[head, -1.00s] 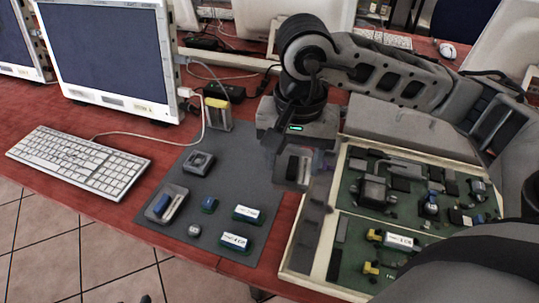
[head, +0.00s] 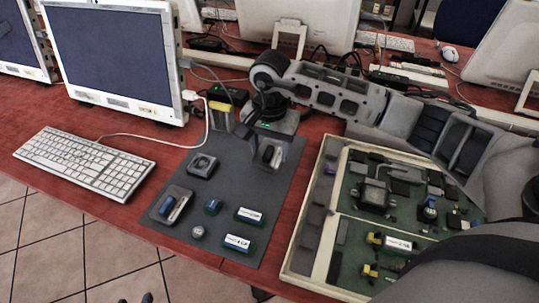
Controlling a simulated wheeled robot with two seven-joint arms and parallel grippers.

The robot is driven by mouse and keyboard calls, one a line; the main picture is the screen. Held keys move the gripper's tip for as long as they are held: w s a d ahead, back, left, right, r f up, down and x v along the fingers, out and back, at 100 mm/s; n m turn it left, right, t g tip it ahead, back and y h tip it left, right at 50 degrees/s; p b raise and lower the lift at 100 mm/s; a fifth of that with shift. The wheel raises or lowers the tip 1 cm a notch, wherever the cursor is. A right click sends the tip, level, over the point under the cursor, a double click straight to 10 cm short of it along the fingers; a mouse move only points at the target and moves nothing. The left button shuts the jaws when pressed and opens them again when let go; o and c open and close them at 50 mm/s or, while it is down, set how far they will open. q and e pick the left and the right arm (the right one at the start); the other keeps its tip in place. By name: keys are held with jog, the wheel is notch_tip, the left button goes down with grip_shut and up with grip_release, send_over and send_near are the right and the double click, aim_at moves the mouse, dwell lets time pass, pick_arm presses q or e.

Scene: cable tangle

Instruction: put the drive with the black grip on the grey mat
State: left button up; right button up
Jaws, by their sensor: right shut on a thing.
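The grey mat (head: 225,185) lies on the red desk in the middle of the head view. My right gripper (head: 264,150) is over the far right part of the mat. It is shut on a small grey piece with a dark top, which looks like the drive with the black grip (head: 268,155). The fingers partly hide this drive, and I cannot tell whether it touches the mat. A grey drive with a blue grip (head: 170,206) lies at the mat's left edge. My left gripper is out of view.
On the mat are a grey block (head: 202,165), a small blue piece (head: 213,206), a grey knob (head: 198,232) and two white-labelled pieces (head: 248,216). A yellow-topped piece (head: 219,106) stands behind. A parts tray (head: 308,225) is right, a keyboard (head: 85,162) left.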

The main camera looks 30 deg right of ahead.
aim_at(269, 158)
jog(key=shift+w+f, duration=0.2)
jog(key=shift+f, duration=1.5)
jog(key=shift+f, duration=0.15)
jog(key=o, duration=1)
jog(key=shift+o, duration=0.2)
notch_tip(269, 158, up, 12)
jog(key=shift+r, duration=0.2)
